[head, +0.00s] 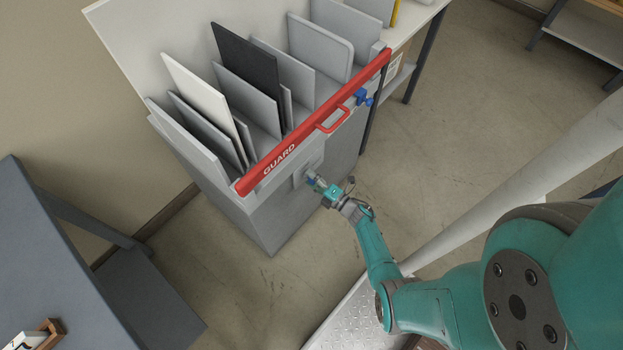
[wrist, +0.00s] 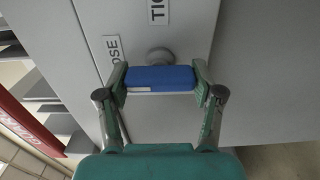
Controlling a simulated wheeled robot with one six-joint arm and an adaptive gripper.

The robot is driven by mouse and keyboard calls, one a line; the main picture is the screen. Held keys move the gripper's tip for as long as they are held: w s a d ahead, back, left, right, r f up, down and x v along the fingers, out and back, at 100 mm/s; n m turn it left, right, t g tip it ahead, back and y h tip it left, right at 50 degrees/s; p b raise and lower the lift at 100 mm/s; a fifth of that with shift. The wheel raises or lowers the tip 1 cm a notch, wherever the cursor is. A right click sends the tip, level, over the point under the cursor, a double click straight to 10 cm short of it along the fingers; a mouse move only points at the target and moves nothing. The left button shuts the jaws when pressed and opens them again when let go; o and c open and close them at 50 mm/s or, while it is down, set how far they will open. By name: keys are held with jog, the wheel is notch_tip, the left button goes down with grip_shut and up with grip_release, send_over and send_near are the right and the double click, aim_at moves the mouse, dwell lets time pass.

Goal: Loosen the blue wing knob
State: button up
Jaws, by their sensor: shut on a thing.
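The blue wing knob (wrist: 160,79) sits on a round grey boss on the grey cabinet front, in the middle of the wrist view. My gripper (wrist: 161,82) has one finger against each end of the knob and is shut on it. A white label reading "OSE" lies left of the knob, and one reading "TIG" lies above it; both words are partly cut off. In the head view my gripper (head: 312,182) reaches the cabinet front below the red guard bar, and the knob there is mostly hidden by the gripper.
A red guard bar (head: 298,137) with a handle runs across the cabinet's (head: 265,225) top edge. A second blue fitting (head: 363,97) is at its right end. Upright panels stand in the rack behind. A dark grey table (head: 70,260) is at left.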

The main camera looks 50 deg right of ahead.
dwell(0.3)
jog(key=o, duration=1.1)
jog(key=shift+o, duration=0.2)
jog(key=s, duration=1.2)
jog(key=shift+d, duration=0.2)
